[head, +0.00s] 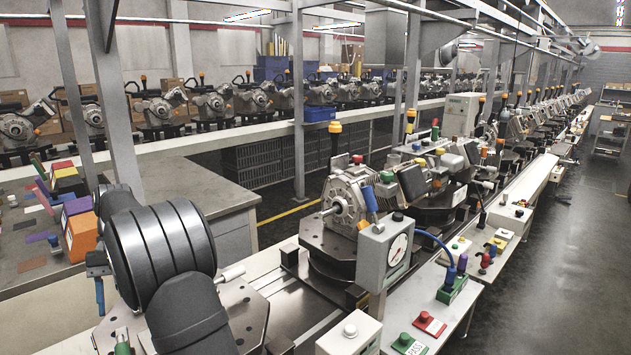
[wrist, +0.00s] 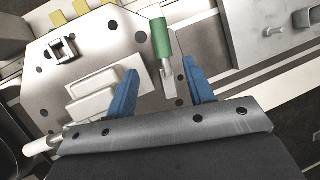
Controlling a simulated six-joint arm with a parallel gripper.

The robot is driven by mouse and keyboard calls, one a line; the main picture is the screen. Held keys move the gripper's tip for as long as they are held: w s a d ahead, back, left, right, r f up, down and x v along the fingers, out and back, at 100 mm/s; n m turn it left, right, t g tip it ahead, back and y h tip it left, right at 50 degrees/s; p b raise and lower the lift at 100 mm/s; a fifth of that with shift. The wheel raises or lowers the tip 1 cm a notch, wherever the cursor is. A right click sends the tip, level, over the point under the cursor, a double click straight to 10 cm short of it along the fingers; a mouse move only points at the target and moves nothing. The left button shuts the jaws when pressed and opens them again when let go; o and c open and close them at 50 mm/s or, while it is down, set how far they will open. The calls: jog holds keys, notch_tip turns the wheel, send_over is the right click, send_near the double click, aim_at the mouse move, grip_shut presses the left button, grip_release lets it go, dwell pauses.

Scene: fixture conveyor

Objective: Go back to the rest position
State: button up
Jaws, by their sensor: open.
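My gripper (wrist: 160,66) shows in the wrist view with its two blue fingers apart. Between and beyond the fingertips is a green-handled part (wrist: 161,38) with a metal end, over the grey fixture plate (wrist: 95,40); neither finger visibly touches it. The gap in height between fingers and plate is hard to judge. In the head view my dark arm covers much of the plate (head: 245,318) at lower left. Blue parts of my gripper (head: 97,272) show beside the arm, and a green handle (head: 122,346) shows at the bottom edge.
Right of my arm, a machine housing (head: 345,200) stands on another fixture plate, beside a dial gauge box (head: 385,252). A steel post (head: 118,120) rises behind the arm. A side bench (head: 185,190) holds coloured bins (head: 80,228) at left. The aisle (head: 560,270) at right is clear.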

aim_at(117, 354)
jog(key=x, duration=1)
jog(key=shift+s+f, duration=0.25)
jog(key=shift+f, duration=0.05)
jog(key=shift+s+a+r+m+y, duration=0.15)
jog(key=shift+a+m+y, duration=0.1)
jog(key=shift+m, duration=0.35)
jog(key=shift+s+a+f+m+y, duration=0.1)
jog(key=shift+a+m+y, duration=0.15)
jog(key=shift+m, duration=0.35)
jog(key=shift+o, duration=0.4)
